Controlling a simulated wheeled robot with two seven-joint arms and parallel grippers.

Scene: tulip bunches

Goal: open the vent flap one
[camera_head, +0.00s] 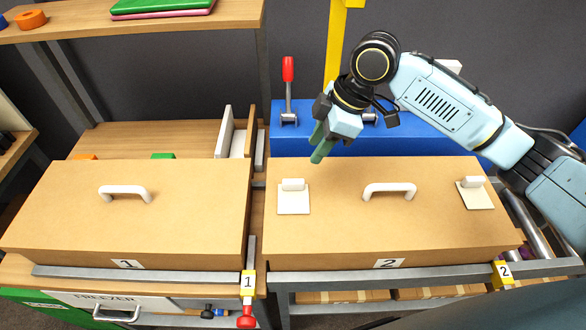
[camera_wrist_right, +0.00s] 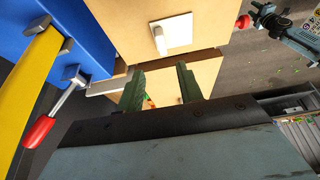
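Two small cream square flaps with white knobs lie flat on top of the tan box marked 2: the left flap (camera_head: 293,204) and the right flap (camera_head: 478,200). I see no number on either, so I cannot tell which is vent flap one. My right gripper (camera_head: 321,144) is above the box's back edge, behind and right of the left flap, with green fingers pointing down. In the right wrist view the fingers (camera_wrist_right: 160,88) are apart with nothing held, and one flap (camera_wrist_right: 160,42) shows beyond them. My left gripper is not seen.
The box marked 2 (camera_head: 340,230) has a white handle (camera_head: 389,190) between the flaps. The box marked 1 (camera_head: 70,215) stands left across a narrow gap. A blue block, a red-handled lever (camera_head: 288,72) and a yellow post (camera_head: 336,45) stand behind.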

